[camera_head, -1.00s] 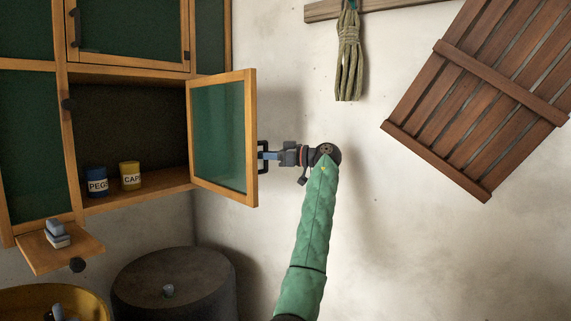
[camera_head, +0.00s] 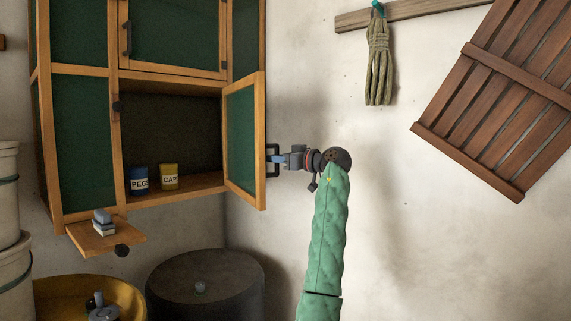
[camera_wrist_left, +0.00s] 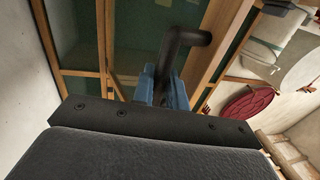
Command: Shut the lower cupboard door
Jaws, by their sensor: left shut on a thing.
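The lower cupboard door (camera_head: 244,140), a wooden frame with a green pane, stands open at the right of its opening in the head view. It is turned steeply, with its inner face showing. My left gripper (camera_head: 277,159) is shut on the dark handle (camera_head: 270,148) on the door's outer side. In the left wrist view the blue fingers (camera_wrist_left: 161,86) close around the dark bar of the handle (camera_wrist_left: 185,40). The cupboard (camera_head: 118,180) is wooden with green panels. My right gripper is not in view.
A blue tin (camera_head: 139,179) and a yellow tin (camera_head: 169,177) stand inside the opening. A small shelf (camera_head: 120,237) with stacked blocks juts out below left. A dark drum (camera_head: 205,285) and a yellow tub (camera_head: 75,285) stand below. Rope (camera_head: 378,65) hangs on the wall.

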